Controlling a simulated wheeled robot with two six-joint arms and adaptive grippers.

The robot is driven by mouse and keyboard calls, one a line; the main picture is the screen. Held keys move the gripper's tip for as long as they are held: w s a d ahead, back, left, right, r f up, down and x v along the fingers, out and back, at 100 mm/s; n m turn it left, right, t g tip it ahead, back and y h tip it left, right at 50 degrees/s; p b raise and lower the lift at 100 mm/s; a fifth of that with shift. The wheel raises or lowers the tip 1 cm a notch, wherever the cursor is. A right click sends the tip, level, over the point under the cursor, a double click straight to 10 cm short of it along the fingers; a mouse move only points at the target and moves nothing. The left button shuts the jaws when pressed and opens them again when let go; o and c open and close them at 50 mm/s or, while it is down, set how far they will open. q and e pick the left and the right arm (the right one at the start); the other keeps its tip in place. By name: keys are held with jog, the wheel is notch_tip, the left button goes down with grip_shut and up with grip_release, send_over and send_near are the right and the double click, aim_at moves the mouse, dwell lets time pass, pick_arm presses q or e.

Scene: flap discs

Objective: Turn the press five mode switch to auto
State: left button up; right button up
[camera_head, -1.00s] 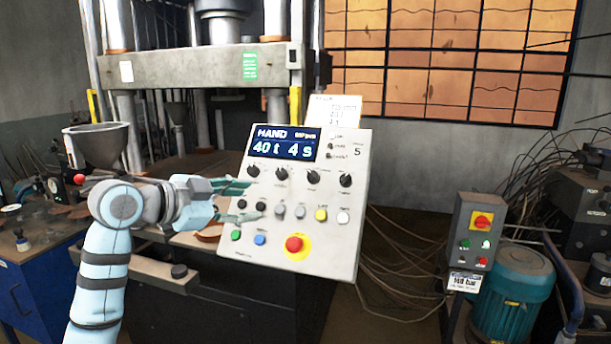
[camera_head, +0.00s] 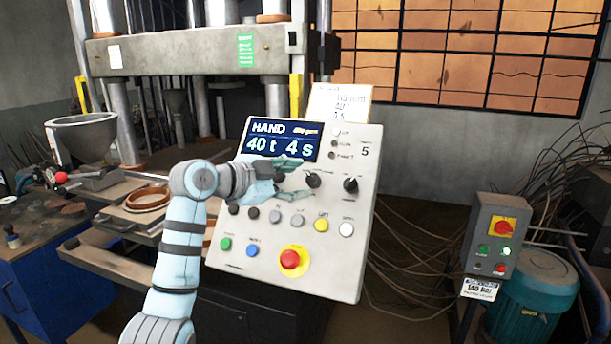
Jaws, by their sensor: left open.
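The press five control panel (camera_head: 330,265) is a pale tilted board marked 5. Its screen (camera_head: 280,139) reads HAND, 40 t and 4 s. A row of black rotary knobs lies below the screen. The third knob (camera_head: 313,179) and the right-end knob (camera_head: 351,184) show, while the left part of the row is largely hidden by my gripper. I cannot read which knob is the mode switch. My left gripper (camera_head: 297,180) is open in front of this row, its fingers pointing right toward the third knob. I cannot tell whether it touches. My right gripper is out of view.
Below the knobs are coloured buttons and a red emergency stop (camera_head: 290,260) on a yellow ring. A grey switch box (camera_head: 492,246) stands at the right beside a teal motor (camera_head: 535,300). A metal funnel (camera_head: 84,138) and a brown ring (camera_head: 148,198) are at left.

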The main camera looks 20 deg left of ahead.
aim_at(310, 180)
pick_arm(q)
jog(key=x, duration=0.4)
jog(key=shift+a+f, duration=0.1)
jog(key=shift+a, duration=0.05)
jog(key=shift+s, duration=0.35)
jog(key=shift+c, duration=0.4)
jog(key=shift+w, duration=0.1)
grip_shut()
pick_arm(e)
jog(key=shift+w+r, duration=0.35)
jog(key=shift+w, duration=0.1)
pick_arm(q)
jog(key=shift+p, duration=0.3)
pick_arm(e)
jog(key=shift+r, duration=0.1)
